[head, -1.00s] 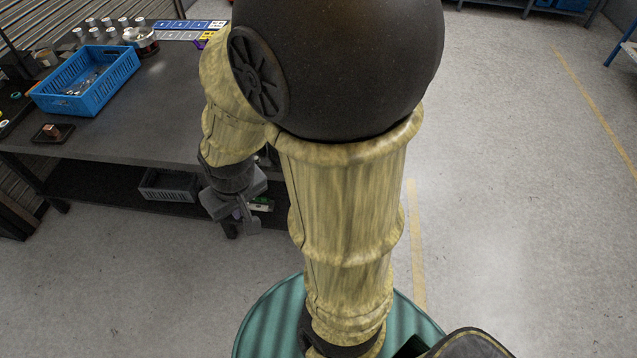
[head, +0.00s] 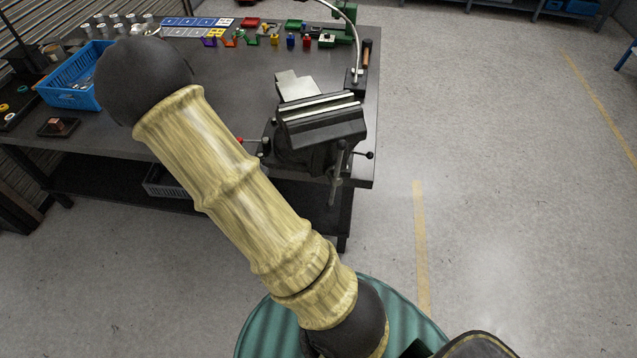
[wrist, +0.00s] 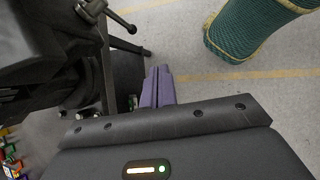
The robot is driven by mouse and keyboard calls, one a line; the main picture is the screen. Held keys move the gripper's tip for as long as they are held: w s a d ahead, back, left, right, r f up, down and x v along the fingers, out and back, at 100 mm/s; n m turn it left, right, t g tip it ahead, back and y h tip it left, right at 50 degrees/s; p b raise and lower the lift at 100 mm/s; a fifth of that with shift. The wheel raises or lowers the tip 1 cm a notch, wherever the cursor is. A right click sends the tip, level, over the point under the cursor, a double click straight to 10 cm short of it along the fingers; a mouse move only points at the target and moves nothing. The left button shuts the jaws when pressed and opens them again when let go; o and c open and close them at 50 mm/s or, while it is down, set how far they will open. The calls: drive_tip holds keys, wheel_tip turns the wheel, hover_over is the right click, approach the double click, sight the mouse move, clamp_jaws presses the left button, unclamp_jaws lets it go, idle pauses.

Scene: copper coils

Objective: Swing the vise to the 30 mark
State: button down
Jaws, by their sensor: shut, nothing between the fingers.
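The vise (head: 322,122) is dark grey with pale jaw edges. It is mounted at the front right part of the workbench, with its handle bar (head: 338,175) hanging at the front. A thin rod with a red end (head: 241,140) sticks out at its left side. I cannot read any angle scale or the 30 mark. In the wrist view, a large dark body, apparently the vise (wrist: 40,50), fills the upper left. My gripper (wrist: 158,72) is shut and empty, its fingers side by side to the right of that body. My gripper is hidden in the head view.
The workbench (head: 225,75) holds a blue bin (head: 72,90), several coloured blocks along the back and a lamp stand (head: 355,75) behind the vise. A grey crate (head: 165,183) sits on the lower shelf. The floor right of the bench is clear.

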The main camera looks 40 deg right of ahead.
drive_tip(key=w+d+f+n+h, duration=0.3)
drive_tip(key=w+d+n+h, duration=0.1)
drive_tip(key=d+h, duration=0.1)
drive_tip(key=shift+f+n+g+b, duration=0.35)
drive_tip(key=shift+n+g, duration=0.05)
drive_tip(key=s+d+f+p, duration=0.1)
drive_tip(key=d, duration=0.2)
drive_tip(key=s+d+f+p, duration=0.1)
drive_tip(key=s+d+p, duration=0.1)
drive_tip(key=d, duration=0.2)
drive_tip(key=s+d+f+p, duration=0.1)
drive_tip(key=d+f+p, duration=0.1)
drive_tip(key=d, duration=0.2)
drive_tip(key=shift+s+d, duration=0.15)
drive_tip(key=shift+f, duration=0.1)
drive_tip(key=shift+d, duration=0.1)
